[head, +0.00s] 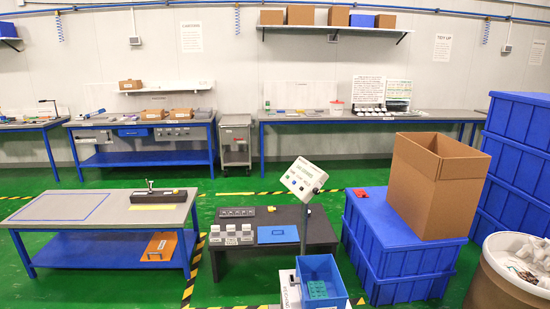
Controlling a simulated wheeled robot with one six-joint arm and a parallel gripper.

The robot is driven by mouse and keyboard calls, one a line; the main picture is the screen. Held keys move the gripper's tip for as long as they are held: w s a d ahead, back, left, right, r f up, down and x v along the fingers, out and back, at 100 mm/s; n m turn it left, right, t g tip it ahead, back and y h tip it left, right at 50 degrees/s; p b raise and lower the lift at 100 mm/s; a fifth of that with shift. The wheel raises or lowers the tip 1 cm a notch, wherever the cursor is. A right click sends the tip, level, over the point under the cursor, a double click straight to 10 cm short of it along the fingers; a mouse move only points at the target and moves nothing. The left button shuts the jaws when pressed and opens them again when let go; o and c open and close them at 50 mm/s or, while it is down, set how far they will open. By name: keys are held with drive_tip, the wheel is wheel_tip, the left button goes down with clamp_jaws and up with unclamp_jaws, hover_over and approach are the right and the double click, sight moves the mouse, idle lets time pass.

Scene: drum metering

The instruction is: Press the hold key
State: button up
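A white indicator box (303,180) with a greenish display (303,172) stands tilted on a thin post near the middle. Small coloured keys (296,182) sit below the display. Their labels are too small to read, so I cannot tell which is the hold key. The post rises beside a blue bin (320,268) with green pieces inside, standing on a white base. My gripper is not in the picture, and nothing touches the indicator.
A low dark table (262,222) stands behind the post, with white boxes (231,238) and a blue mat (278,234). A grey bench (75,208) is at left. Blue crates (395,250) carry a cardboard box (435,180) at right. Green floor is open behind the dark table.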

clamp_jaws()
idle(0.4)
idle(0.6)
